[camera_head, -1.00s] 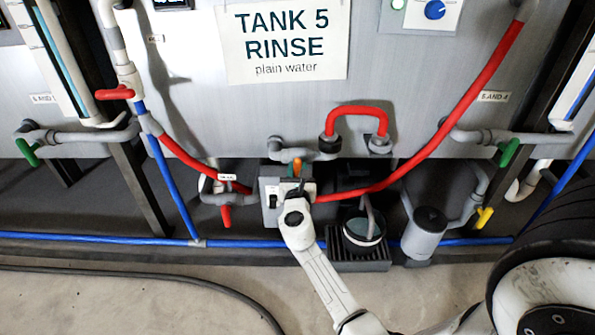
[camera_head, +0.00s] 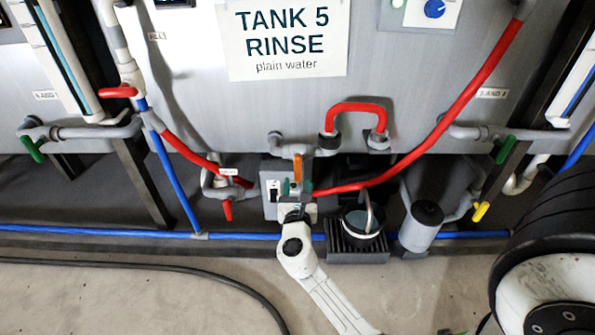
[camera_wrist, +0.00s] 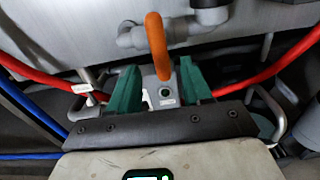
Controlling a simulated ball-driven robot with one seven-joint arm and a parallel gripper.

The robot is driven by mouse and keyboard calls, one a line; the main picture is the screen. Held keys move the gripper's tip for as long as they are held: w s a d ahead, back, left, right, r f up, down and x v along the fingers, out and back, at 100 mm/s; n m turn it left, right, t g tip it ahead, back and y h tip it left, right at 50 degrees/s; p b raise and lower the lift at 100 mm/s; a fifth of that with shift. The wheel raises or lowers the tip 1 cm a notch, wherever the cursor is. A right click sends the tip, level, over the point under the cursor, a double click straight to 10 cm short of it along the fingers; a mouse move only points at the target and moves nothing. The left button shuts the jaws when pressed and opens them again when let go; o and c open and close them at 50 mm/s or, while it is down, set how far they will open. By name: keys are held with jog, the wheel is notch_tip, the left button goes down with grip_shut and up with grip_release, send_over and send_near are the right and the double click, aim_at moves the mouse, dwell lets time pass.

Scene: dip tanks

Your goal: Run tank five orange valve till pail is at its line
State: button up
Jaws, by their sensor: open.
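The orange valve handle (camera_head: 297,167) hangs below a grey pipe under the tank 5 sign (camera_head: 286,40). In the wrist view the orange handle (camera_wrist: 156,45) stands nearly upright in the picture. My gripper (camera_wrist: 160,85) is open, its two green fingers on either side of the handle's lower end in the picture, not closed on it. In the head view my gripper (camera_head: 295,190) is just below the handle. The dark pail (camera_head: 362,226) stands to the right with pale liquid inside. A thin grey piece rises from it. Its fill line cannot be made out.
The pail sits on a dark slatted stand (camera_head: 358,251). A grey canister (camera_head: 421,228) is to its right. Other valves are red (camera_head: 228,210), green (camera_head: 503,151) and yellow (camera_head: 481,211). The floor in front is mostly clear.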

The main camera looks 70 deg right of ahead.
jog(key=shift+v, duration=1.1)
jog(key=s+a+f+m+g+y, duration=0.15)
jog(key=s+m, duration=0.25)
jog(key=m, duration=0.4)
jog(key=s+a+f+m+g+y, duration=0.1)
jog(key=s+a+m+g+y, duration=0.25)
jog(key=m, duration=0.45)
jog(key=s+a+f+m+y, duration=0.2)
jog(key=a+y, duration=0.2)
jog(key=a, duration=0.3)
jog(key=s+a+f+m+g+y, duration=0.1)
jog(key=s+a+f+m+y, duration=0.15)
jog(key=a, duration=0.35)
jog(key=s+a+f+m+y, duration=0.1)
jog(key=a+m+y, duration=0.1)
jog(key=a+y, duration=0.4)
notch_tip(320, 180, up, 35)
jog(key=a+h+p, duration=0.1)
jog(key=a+p, duration=0.1)
jog(key=p, duration=3.3)
jog(key=shift+s+f, duration=0.2)
